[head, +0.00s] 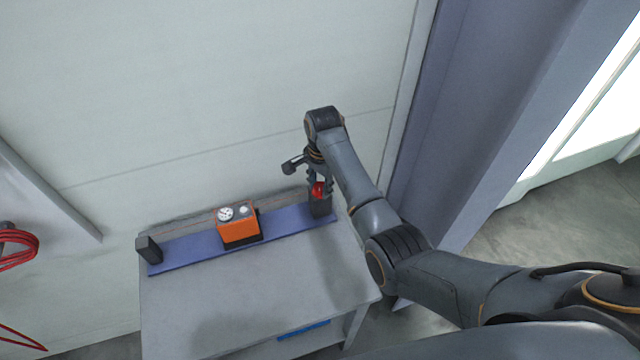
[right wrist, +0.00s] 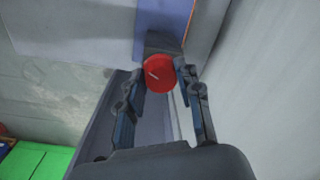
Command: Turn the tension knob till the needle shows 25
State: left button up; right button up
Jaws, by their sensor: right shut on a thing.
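The tension knob (head: 319,190) is red and sits on a dark block (head: 321,207) at the right end of a blue rail. It also shows in the right wrist view (right wrist: 159,75), with a pale line on its face. My right gripper (head: 319,187) comes down from above and is shut on the knob, one finger on each side. An orange gauge box (head: 239,232) with a round white dial (head: 226,214) stands at the rail's middle. The dial is too small to read the needle. My left gripper is not in view.
The blue rail (head: 188,249) lies along the back of a grey table (head: 260,295), with a dark block (head: 148,249) at its left end. A wall stands behind, and a grey-blue post (head: 470,110) is at right. The table's front is clear. Red cable (head: 18,248) hangs at left.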

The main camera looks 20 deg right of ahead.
jog(key=m, duration=0.4)
jog(key=shift+a+m, duration=0.1)
jog(key=shift+m, duration=0.2)
jog(key=m, duration=0.4)
jog(key=shift+w+h, duration=0.15)
jog(key=shift+h, duration=0.15)
jog(key=shift+m, duration=0.3)
jog(key=o, duration=1.1)
jog(key=shift+o, duration=0.2)
